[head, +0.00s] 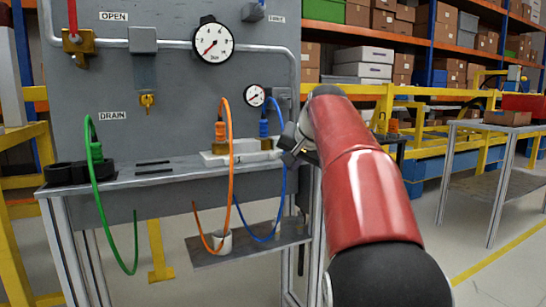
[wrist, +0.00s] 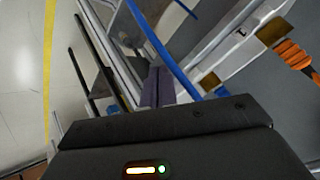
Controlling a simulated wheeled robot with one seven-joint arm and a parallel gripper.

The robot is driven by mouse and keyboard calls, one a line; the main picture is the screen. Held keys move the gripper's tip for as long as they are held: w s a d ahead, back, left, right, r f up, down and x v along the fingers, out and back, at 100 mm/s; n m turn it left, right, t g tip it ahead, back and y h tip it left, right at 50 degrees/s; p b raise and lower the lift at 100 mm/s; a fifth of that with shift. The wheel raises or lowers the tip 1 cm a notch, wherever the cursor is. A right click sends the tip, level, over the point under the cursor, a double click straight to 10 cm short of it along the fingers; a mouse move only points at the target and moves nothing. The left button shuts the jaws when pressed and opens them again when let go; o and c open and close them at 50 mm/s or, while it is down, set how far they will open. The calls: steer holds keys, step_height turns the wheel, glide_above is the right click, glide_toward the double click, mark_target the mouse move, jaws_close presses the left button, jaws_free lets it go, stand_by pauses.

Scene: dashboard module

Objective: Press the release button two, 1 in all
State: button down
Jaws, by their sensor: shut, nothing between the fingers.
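A white block (head: 218,157) sits on the bench shelf under the orange and blue hose couplings. In the wrist view the same pale block (wrist: 232,60) runs diagonally and carries two brass-coloured squares, a nearer one (wrist: 210,81) and a farther one (wrist: 271,32). I cannot tell which of these, if any, is release button two. My gripper (head: 287,157) is at the right end of the block, beside the blue hose. In the wrist view its fingers (wrist: 158,84) are together and empty, left of the nearer brass square. Contact cannot be told.
A blue hose (wrist: 160,45) passes close to my fingers. The orange coupling (wrist: 292,52) stands at the far end of the block. An orange hose (head: 230,135) and a green hose (head: 100,190) hang in front of the bench. Gauges (head: 212,41) are on the grey panel.

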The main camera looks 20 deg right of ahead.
mark_target(275, 162)
steer(key=w+p, duration=0.1)
steer(key=w, duration=0.2)
steer(key=w+p, duration=0.2)
steer(key=w, duration=0.1)
steer(key=shift+a+r, duration=0.15)
steer(key=shift+r, duration=0.05)
steer(key=shift+w+f+p, duration=0.2)
steer(key=shift+w+p, duration=0.5)
steer(key=shift+w, duration=0.1)
steer(key=shift+w+r+p, duration=0.1)
steer(key=shift+w+p, duration=0.15)
steer(key=shift+p, duration=0.25)
stand_by(0.8)
